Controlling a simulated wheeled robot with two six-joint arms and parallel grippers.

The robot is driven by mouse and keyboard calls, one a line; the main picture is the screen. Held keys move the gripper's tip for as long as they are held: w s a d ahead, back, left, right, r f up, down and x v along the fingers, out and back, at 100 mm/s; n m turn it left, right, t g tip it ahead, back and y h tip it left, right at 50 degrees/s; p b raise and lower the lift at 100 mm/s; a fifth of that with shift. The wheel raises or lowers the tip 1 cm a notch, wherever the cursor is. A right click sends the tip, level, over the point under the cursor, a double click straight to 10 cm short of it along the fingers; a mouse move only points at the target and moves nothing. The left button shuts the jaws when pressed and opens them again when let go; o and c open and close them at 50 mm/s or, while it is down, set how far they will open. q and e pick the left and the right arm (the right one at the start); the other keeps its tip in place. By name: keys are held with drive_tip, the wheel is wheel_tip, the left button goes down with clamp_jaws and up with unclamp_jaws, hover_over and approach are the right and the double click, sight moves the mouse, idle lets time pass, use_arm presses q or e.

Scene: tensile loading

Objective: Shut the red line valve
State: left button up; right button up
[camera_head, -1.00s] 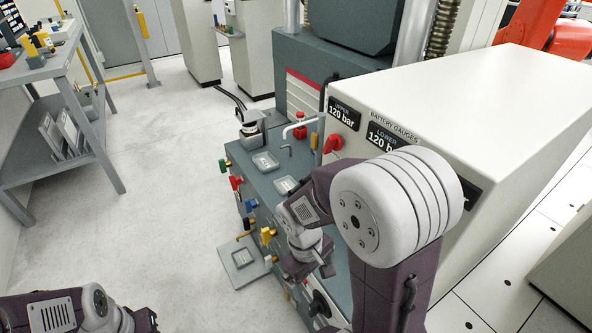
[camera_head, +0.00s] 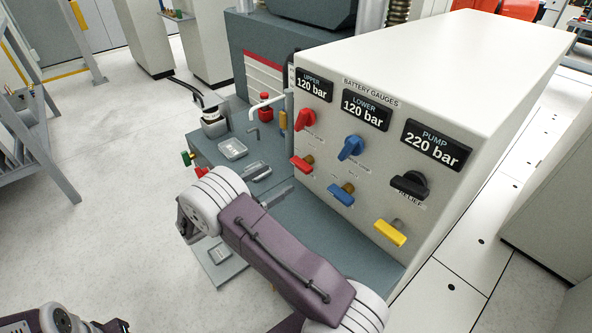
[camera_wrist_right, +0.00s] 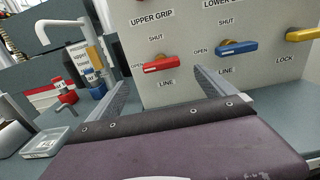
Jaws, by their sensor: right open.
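The red line valve (camera_head: 301,164) is a red lever handle on the front of the white panel, below the round red knob. In the right wrist view its handle (camera_wrist_right: 160,63) lies roughly level, beside the OPEN mark, with SHUT above and LINE below. My right gripper (camera_head: 276,196) is in front of and below the handle, apart from it. In the right wrist view my right gripper (camera_wrist_right: 160,82) is open and empty, its fingers spread below the red handle. Only part of my left arm shows at the bottom left; its gripper is out of view.
A blue lever (camera_head: 341,194) and a yellow lever (camera_head: 390,232) sit to the right on the same panel (camera_head: 440,190). A round red knob (camera_head: 305,119), blue knob (camera_head: 350,147) and black knob (camera_head: 410,185) are above. A bent white pipe (camera_head: 268,103) stands left of the panel.

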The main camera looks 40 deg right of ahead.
sight(298, 166)
drive_tip(key=d+b, duration=0.1)
drive_tip(key=d, duration=0.1)
drive_tip(key=d+b, duration=0.1)
drive_tip(key=d, duration=0.2)
drive_tip(key=d+b, duration=0.1)
drive_tip(key=d, duration=0.2)
drive_tip(key=shift+w+d, duration=0.25)
drive_tip(key=shift+d, duration=0.3)
drive_tip(key=shift+r, duration=0.1)
drive_tip(key=c, duration=1.4)
